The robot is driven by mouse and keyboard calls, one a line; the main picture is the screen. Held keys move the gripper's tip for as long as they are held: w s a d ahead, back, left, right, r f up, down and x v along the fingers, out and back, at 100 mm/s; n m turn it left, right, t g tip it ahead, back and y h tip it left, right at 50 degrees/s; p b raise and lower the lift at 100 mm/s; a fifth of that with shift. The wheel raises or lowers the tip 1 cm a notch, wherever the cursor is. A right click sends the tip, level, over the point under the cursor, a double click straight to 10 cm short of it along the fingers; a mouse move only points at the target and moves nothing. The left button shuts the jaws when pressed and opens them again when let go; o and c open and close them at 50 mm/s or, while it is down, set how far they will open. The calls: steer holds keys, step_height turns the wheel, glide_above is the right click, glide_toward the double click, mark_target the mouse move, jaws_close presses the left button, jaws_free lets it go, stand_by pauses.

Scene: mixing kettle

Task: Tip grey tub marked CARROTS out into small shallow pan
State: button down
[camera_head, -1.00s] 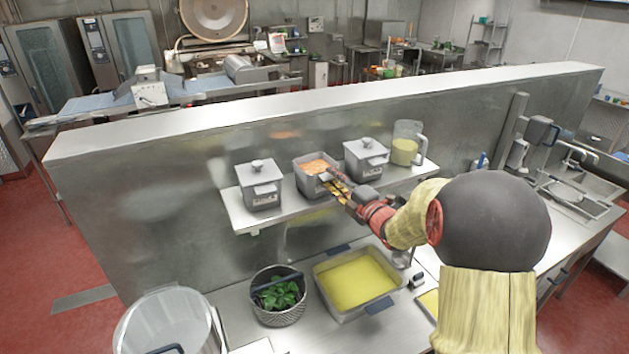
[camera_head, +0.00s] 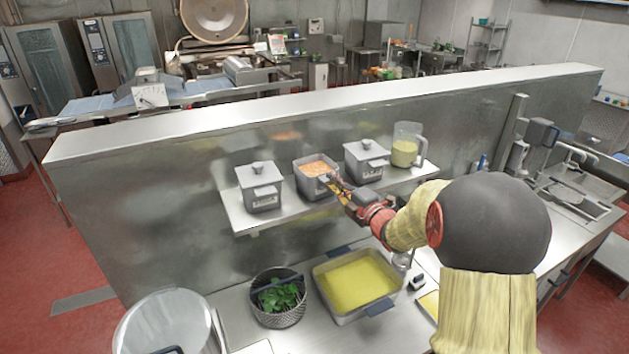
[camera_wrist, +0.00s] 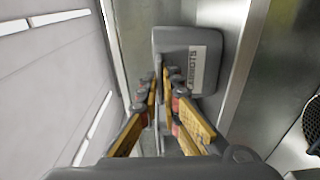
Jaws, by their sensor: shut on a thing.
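The grey tub (camera_head: 306,183) stands upright on the wall shelf, second from left, with its lid off and orange pieces inside. In the wrist view the tub (camera_wrist: 205,45) shows a white label turned sideways that appears to read CARROTS. My gripper (camera_head: 333,181) is at the tub's front side. In the wrist view my gripper (camera_wrist: 164,80) is shut on the tub's handle, which lies between the fingers. I cannot clearly make out a small shallow pan; a yellow-filled pan (camera_head: 428,302) at lower right is partly hidden behind my arm.
Lidded grey tubs stand close on the left (camera_head: 259,190) and right (camera_head: 366,162) of the shelf, with a clear jug (camera_head: 407,146) at its right end.

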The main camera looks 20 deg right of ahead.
step_height(320, 180, up, 6)
steer(key=shift+p, duration=0.3)
stand_by(0.7)
